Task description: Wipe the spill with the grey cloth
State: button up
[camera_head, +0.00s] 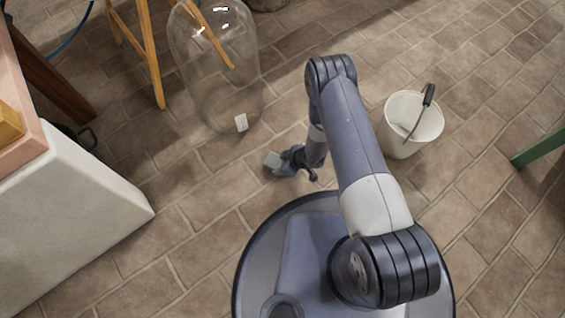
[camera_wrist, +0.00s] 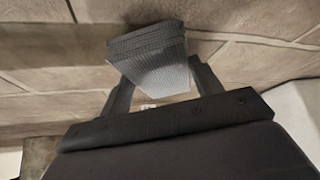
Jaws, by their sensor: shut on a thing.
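The grey cloth (camera_head: 271,160) is a small folded pad, low over the brick-paved floor in front of the glass vessel. In the wrist view the cloth (camera_wrist: 150,50) shows its layered edge and ribbed face. My gripper (camera_head: 283,160) is shut on it, with one finger on each side in the wrist view (camera_wrist: 160,80). I cannot tell whether the cloth touches the floor. I cannot make out a spill in either view.
A large clear glass vessel (camera_head: 210,60) with a white label stands behind my gripper. A white bucket (camera_head: 400,143) with a dark handle stands right of my arm. Wooden legs (camera_head: 148,50) rise at the back left. A white block (camera_head: 75,220) fills the left. A green bar (camera_head: 540,149) is far right.

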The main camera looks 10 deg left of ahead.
jog(key=shift+f, duration=1.05)
jog(key=shift+w+d+r, duration=0.15)
jog(key=shift+w+d, duration=1.05)
jog(key=shift+w, duration=0.25)
jog(key=shift+w+d+f, duration=0.15)
jog(key=shift+w+d, duration=1.8)
jog(key=shift+w, duration=0.25)
jog(key=shift+w+d+f, duration=0.1)
jog(key=shift+w+d, duration=1.8)
jog(key=shift+w, duration=0.3)
jog(key=shift+w+d+r, duration=0.1)
jog(key=shift+w+d, duration=1.05)
jog(key=shift+w, duration=0.2)
jog(key=shift+w+d+r, duration=0.1)
jog(key=shift+w+d, duration=1)
jog(key=shift+w, duration=0.2)
jog(key=shift+f, duration=0.1)
jog(key=shift+a, duration=0.1)
